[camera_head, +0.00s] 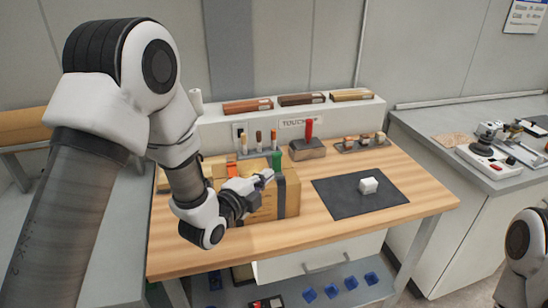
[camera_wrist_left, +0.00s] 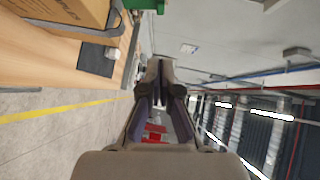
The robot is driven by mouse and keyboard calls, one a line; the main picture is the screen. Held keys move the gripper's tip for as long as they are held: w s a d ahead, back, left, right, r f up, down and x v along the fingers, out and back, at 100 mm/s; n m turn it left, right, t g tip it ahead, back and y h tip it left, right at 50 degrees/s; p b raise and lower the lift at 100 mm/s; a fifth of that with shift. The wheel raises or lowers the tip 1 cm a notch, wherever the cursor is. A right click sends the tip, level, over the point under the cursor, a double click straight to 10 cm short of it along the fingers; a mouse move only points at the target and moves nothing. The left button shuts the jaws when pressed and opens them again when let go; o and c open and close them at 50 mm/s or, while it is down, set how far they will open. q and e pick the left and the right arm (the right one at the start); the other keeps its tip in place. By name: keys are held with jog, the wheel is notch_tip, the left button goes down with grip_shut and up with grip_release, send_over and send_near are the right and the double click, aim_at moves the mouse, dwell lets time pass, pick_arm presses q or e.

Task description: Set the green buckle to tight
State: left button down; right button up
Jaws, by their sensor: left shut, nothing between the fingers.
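The green buckle (camera_head: 277,160) stands up at the top of a brown cardboard box (camera_head: 264,206) with a dark strap (camera_head: 292,196) on the wooden workbench. In the left wrist view the green buckle (camera_wrist_left: 147,4) is cut off by the top edge, beside the box (camera_wrist_left: 68,12). My left gripper (camera_head: 267,177) is shut and empty, just in front of and below the buckle in the head view. I cannot tell whether it touches the buckle. The shut fingers (camera_wrist_left: 160,72) also show in the left wrist view. Whether the buckle is loose or tight is not clear.
A dark mat (camera_head: 340,201) with a white block (camera_head: 368,186) lies right of the box. Behind are a red-handled tool (camera_head: 308,130), a rack of brushes (camera_head: 258,145) and a white shelf (camera_head: 215,122). A grey counter (camera_head: 440,132) with equipment stands at right.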

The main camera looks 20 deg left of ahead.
aim_at(281, 156)
pick_arm(q)
jog(key=w+p, duration=0.1)
jog(key=w, duration=0.2)
jog(key=w+p, duration=0.1)
jog(key=w, duration=0.2)
jog(key=w+f+p, duration=0.1)
jog(key=w, duration=0.2)
jog(key=shift+a+f+p, duration=0.1)
jog(key=shift+a+p, duration=0.1)
jog(key=shift+p, duration=0.2)
jog(key=shift+w+a+f, duration=0.2)
jog(key=shift+a, duration=0.1)
jog(key=shift+d, duration=0.1)
jog(key=shift+d, duration=0.1)
jog(key=shift+r, duration=0.1)
